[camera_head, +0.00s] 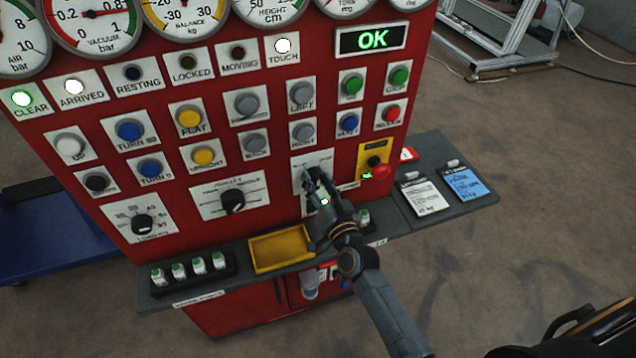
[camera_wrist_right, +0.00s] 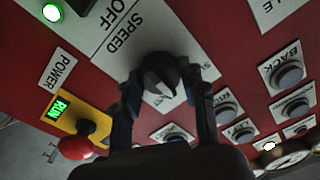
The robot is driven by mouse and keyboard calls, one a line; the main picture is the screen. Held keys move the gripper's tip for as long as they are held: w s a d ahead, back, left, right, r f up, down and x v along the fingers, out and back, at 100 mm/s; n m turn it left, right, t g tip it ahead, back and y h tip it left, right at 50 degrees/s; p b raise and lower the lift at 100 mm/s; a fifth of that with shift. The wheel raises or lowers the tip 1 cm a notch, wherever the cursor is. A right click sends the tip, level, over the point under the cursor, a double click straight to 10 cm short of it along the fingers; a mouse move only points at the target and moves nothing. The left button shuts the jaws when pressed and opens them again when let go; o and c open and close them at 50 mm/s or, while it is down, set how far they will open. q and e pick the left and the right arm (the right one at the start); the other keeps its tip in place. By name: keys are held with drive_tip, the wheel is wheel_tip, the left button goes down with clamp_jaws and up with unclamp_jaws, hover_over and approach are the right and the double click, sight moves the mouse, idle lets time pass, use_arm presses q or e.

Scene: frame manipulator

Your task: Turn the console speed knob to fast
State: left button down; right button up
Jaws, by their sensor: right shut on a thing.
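The red console (camera_head: 270,175) fills the middle of the head view. My right gripper (camera_head: 312,188) reaches up to its lower right part, over a white label plate (camera_head: 313,160). In the right wrist view the black speed knob (camera_wrist_right: 160,72) sits on a white plate marked SPEED and OFF (camera_wrist_right: 118,32). The fingers of my right gripper stand on both sides of the knob and are shut on it. In the head view the gripper hides the knob.
A yellow tray (camera_head: 281,250) and small green-capped bottles (camera_head: 188,268) stand on the console's ledge. A red stop button (camera_head: 382,171) is close right of my gripper. The OK display (camera_head: 371,39) is lit. Two clipboards (camera_head: 425,195) lie on the right shelf.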

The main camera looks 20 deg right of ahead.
drive_tip(key=m, duration=0.6)
drive_tip(key=shift+b, duration=0.35)
drive_tip(key=shift+m, duration=0.4)
drive_tip(key=o, duration=1.2)
drive_tip(key=shift+c, duration=0.2)
drive_tip(key=shift+s, duration=0.1)
drive_tip(key=shift+s+f, duration=0.15)
drive_tip(key=shift+s, duration=0.2)
drive_tip(key=s, duration=1.1)
drive_tip(key=shift+d, duration=0.3)
drive_tip(key=shift+f, duration=0.2)
